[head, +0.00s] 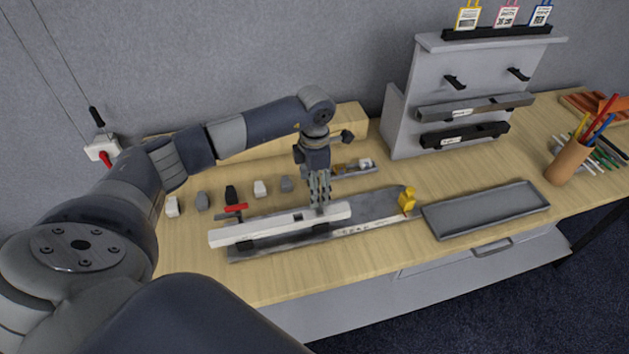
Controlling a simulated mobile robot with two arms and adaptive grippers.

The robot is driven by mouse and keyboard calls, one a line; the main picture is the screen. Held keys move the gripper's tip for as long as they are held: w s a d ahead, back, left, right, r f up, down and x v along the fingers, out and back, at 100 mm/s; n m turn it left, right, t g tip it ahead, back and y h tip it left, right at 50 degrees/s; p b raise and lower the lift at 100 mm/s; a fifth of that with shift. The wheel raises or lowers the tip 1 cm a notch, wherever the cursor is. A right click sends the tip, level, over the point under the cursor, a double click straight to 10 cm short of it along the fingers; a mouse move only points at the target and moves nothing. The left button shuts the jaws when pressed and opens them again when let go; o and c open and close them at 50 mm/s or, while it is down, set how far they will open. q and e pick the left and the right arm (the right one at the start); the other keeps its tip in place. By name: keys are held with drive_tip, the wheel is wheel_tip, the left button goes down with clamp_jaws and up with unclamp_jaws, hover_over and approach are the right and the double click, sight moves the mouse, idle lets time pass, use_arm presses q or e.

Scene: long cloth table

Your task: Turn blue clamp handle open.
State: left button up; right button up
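No blue clamp handle can be made out in the head view. A long white bar (270,229) lies on a grey fixture rail (372,208) on the table. A red handle (236,208) stands at the bar's left part, and a yellow clamp (407,199) stands at the rail's right end. My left gripper (319,200) points down at the right part of the white bar, its fingertips at or just above it. Its fingers look close together and hide what is behind or between them; I cannot tell whether they hold anything. My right gripper is not in view.
Several small grey, white and black blocks (202,201) stand behind the bar. A grey tray (487,209) lies to the right, with a pen cup (568,162) beyond it. A grey rack (440,90) stands at the back. The front left tabletop is clear.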

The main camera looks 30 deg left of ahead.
use_arm(q)
drive_tip(key=shift+f, duration=0.1)
drive_tip(key=c, duration=1.1)
drive_tip(key=shift+o, duration=0.2)
